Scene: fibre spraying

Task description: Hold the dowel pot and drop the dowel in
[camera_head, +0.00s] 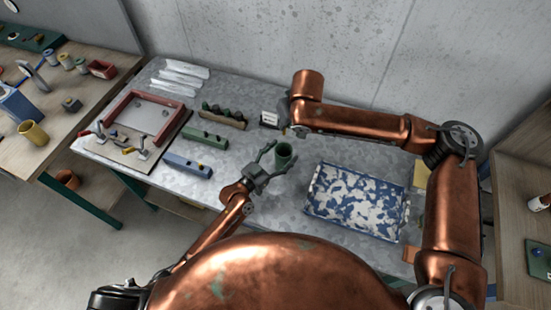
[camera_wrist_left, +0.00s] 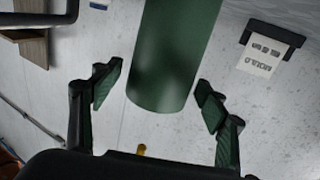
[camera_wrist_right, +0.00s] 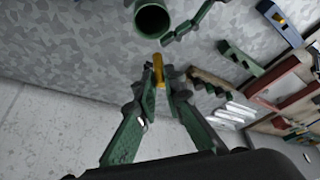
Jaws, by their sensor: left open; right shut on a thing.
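The dowel pot is a green cylinder (camera_head: 283,155) standing on the grey table, right of the middle. It also shows in the left wrist view (camera_wrist_left: 172,60) and, open mouth up, in the right wrist view (camera_wrist_right: 153,19). My left gripper (camera_head: 268,157) is open, with its fingers on either side of the pot; in the left wrist view gaps show between its fingers (camera_wrist_left: 156,92) and the pot. My right gripper (camera_wrist_right: 159,75) is shut on a yellow dowel (camera_wrist_right: 158,68), apart from the pot and close to its rim. In the head view the right fingertips are mostly hidden behind the arm.
A blue-and-white speckled tray (camera_head: 357,201) lies right of the pot. A green block (camera_head: 205,138), a blue block (camera_head: 188,165) and a rack (camera_head: 223,117) lie to the left. A red frame (camera_head: 128,104) is farther left. A small sign (camera_head: 270,119) stands behind the pot.

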